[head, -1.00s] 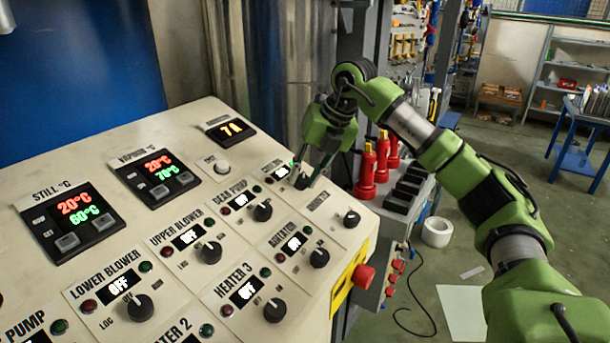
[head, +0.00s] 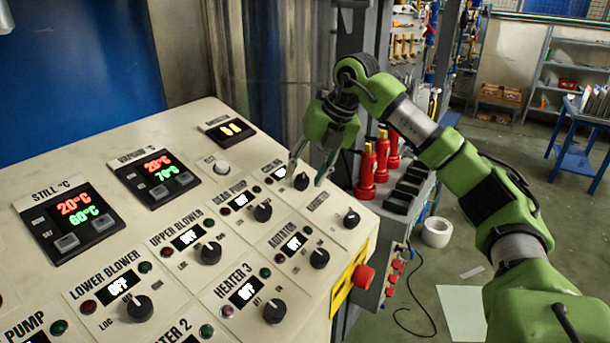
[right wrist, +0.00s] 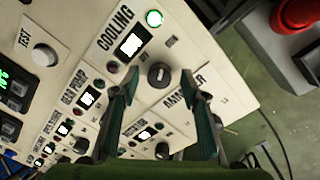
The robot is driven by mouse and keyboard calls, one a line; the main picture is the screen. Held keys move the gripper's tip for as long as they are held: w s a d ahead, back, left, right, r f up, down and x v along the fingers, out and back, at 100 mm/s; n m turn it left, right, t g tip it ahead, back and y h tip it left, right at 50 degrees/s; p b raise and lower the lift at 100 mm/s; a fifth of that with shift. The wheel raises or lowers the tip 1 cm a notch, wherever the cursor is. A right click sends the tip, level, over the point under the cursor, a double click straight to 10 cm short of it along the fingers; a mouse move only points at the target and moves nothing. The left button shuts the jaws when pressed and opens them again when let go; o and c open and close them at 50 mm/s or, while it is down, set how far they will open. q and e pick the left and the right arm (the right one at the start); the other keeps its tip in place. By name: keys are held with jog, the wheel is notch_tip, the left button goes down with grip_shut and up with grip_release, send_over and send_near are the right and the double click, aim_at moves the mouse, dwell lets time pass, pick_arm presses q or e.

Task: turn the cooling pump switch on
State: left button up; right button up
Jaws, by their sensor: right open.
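The cooling switch is a black rotary knob (right wrist: 159,74) under the COOLING label in the right wrist view. It also shows in the head view (head: 301,182) near the panel's far right corner. Its small lit display (right wrist: 133,42) is too blurred to read surely. The green lamp (right wrist: 154,18) beside it looks bright and the red lamp (right wrist: 113,67) looks darker. My right gripper (head: 307,172) is open, with its fingers spread on either side of the knob and apart from it. In the right wrist view the knob lies between the fingertips (right wrist: 160,76). My left gripper is out of view.
The sloped control panel (head: 130,225) carries several similar knobs, including the anemometer-side knob (head: 352,218) and the agitator knob (head: 319,258). A red button (head: 363,277) sits on the panel's right side.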

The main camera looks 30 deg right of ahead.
jog(key=v, duration=1.1)
